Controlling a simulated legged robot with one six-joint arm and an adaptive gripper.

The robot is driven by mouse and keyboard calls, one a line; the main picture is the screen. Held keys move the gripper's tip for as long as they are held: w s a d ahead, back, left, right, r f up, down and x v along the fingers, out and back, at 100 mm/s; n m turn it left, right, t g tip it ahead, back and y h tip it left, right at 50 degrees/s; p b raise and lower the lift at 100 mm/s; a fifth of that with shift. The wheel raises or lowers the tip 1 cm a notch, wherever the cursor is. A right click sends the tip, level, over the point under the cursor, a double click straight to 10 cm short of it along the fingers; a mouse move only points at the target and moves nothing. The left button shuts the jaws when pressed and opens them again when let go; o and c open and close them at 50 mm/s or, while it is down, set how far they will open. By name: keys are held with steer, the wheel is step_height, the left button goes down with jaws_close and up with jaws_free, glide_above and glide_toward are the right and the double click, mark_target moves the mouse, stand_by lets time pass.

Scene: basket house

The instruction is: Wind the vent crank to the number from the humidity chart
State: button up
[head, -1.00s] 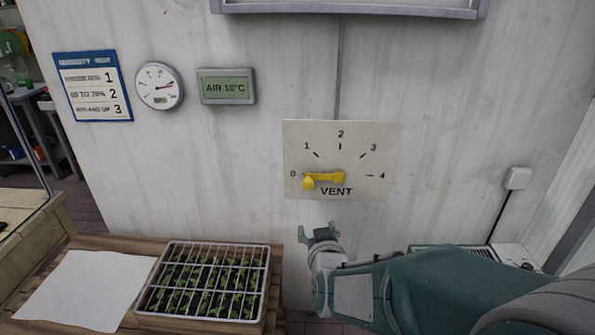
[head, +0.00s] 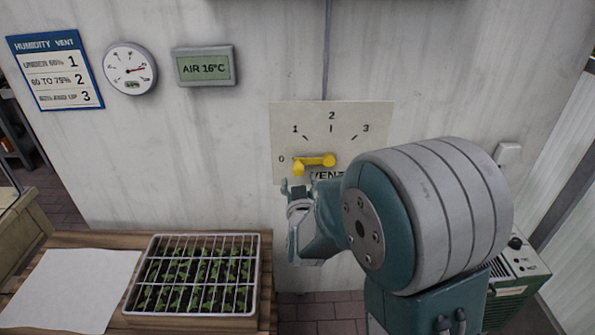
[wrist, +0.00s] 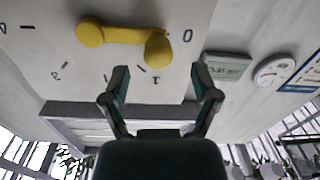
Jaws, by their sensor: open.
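The yellow vent crank (head: 315,163) sits on a pale dial plate (head: 352,125) marked from 0 upward. Its knob end points left at 0. My gripper (head: 298,188) is just below the knob, open and empty. In the wrist view, which is upside down, the crank (wrist: 125,35) lies beyond my open fingertips (wrist: 160,78), with its knob roughly in line with the gap. The humidity chart (head: 57,72) lists 1, 2 and 3; its smaller text is blurred. The round gauge (head: 130,69) has its needle pointing right. My arm hides the dial's right part.
A display (head: 203,66) reads AIR 16°C. A wooden bench (head: 90,240) below holds a seedling tray (head: 262,250) and a white sheet (head: 80,285). A green-grey heater-like box (head: 515,268) stands at the right, under a wall socket (head: 508,153).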

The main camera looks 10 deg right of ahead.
mark_target(298, 174)
steer(key=w, duration=0.4)
steer(key=shift+d, duration=0.35)
jaws_close()
